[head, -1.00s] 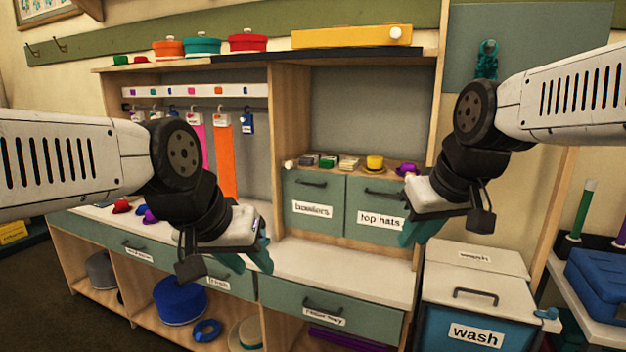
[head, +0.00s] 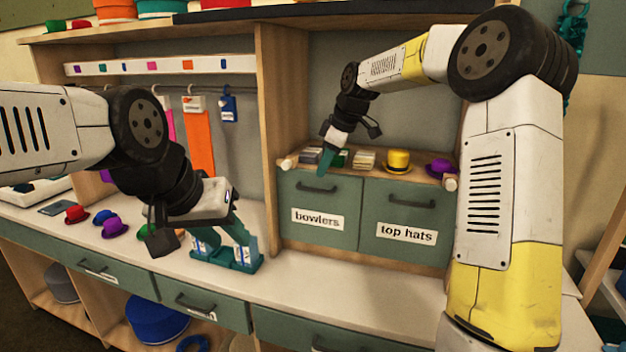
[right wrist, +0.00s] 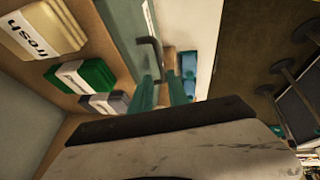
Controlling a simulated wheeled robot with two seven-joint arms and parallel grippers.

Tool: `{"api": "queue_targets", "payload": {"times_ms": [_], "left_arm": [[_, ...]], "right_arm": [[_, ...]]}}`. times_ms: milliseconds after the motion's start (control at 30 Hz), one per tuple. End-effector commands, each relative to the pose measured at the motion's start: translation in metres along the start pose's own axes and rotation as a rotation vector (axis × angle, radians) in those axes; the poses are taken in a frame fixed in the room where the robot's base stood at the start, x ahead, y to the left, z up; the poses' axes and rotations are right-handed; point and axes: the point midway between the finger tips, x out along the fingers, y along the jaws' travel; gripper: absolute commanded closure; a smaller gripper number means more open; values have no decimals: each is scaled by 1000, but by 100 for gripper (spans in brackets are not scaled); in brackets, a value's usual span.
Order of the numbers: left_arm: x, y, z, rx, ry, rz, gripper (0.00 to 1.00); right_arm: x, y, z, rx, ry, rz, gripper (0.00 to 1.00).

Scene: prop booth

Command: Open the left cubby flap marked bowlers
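The bowlers flap (head: 318,213) is grey-green, with a white label and a dark bar handle (head: 317,188) near its top. It is shut, level with the top hats flap (head: 404,220) beside it. My right gripper (head: 326,160) points down just above the bowlers handle. In the right wrist view its two teal fingers (right wrist: 162,92) are apart and empty, and the handle (right wrist: 150,48) shows just beyond them. I cannot tell if they touch it. My left gripper (head: 222,238) is low over the counter, left of the cubby; its fingertips blend with a teal, white-marked thing there.
A yellow hat (head: 398,161), a purple hat (head: 440,168) and small labelled blocks (head: 366,158) stand on the cubby top. Small hats (head: 116,227) lie on the counter (head: 330,285) at left. The counter before the flaps is clear.

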Motion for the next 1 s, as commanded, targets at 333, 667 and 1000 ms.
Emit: {"api": "queue_targets", "payload": {"times_ms": [333, 667, 1000], "left_arm": [[0, 0, 0, 0, 0, 0, 64], [0, 0, 0, 0, 0, 0, 64], [0, 0, 0, 0, 0, 0, 64]], "right_arm": [[55, -1, 1, 2, -2, -3, 79], [66, -1, 0, 3, -1, 0, 79], [66, -1, 0, 3, -1, 0, 100]]}}
